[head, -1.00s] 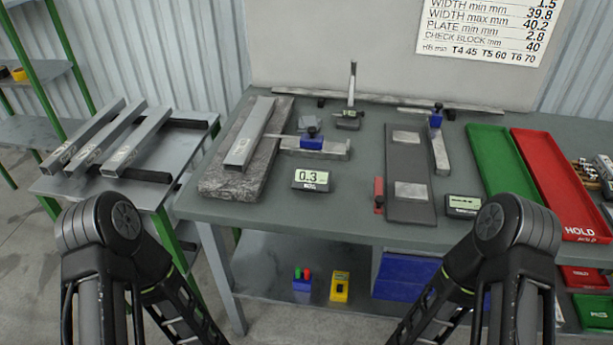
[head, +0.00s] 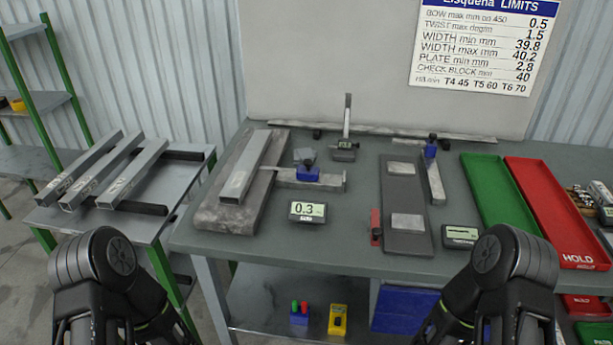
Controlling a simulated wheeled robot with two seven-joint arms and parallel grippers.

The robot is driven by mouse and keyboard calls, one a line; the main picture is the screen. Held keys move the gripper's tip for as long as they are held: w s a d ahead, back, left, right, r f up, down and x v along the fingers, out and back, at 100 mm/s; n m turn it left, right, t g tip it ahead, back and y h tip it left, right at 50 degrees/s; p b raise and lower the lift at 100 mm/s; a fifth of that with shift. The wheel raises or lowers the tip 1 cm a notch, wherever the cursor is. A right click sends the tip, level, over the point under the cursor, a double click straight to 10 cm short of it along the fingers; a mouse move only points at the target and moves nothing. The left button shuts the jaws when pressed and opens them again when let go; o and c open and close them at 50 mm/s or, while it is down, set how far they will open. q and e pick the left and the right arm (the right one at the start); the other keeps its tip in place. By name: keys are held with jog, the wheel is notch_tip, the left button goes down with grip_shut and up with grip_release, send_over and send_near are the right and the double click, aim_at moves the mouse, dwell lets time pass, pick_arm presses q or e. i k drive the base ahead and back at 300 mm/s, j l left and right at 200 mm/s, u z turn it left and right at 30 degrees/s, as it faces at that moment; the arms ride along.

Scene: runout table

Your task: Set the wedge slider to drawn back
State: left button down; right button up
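A grey metal bar (head: 330,181) with a blue block (head: 308,172) on it, which looks like the wedge slider, lies on the workbench just right of a grey square tube (head: 245,170). A dark knob tops the block, and the block sits near the middle of the bar. I cannot tell from here whether this counts as drawn back. The tube rests on a rough grey stone plate (head: 222,214). A small display (head: 308,211) in front of the bar reads 0.3. Only dark links of my arms show at the bottom left and right; neither gripper is in view.
Green (head: 497,190) and red (head: 560,215) trays lie at the right. Several tubes rest on a side table (head: 183,181). The bench front (head: 330,250) is clear.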

aim_at(306, 172)
jog(key=k+j+u, duration=0.15)
jog(key=j, duration=0.5)
jog(key=j+u, duration=0.15)
jog(key=j, duration=0.45)
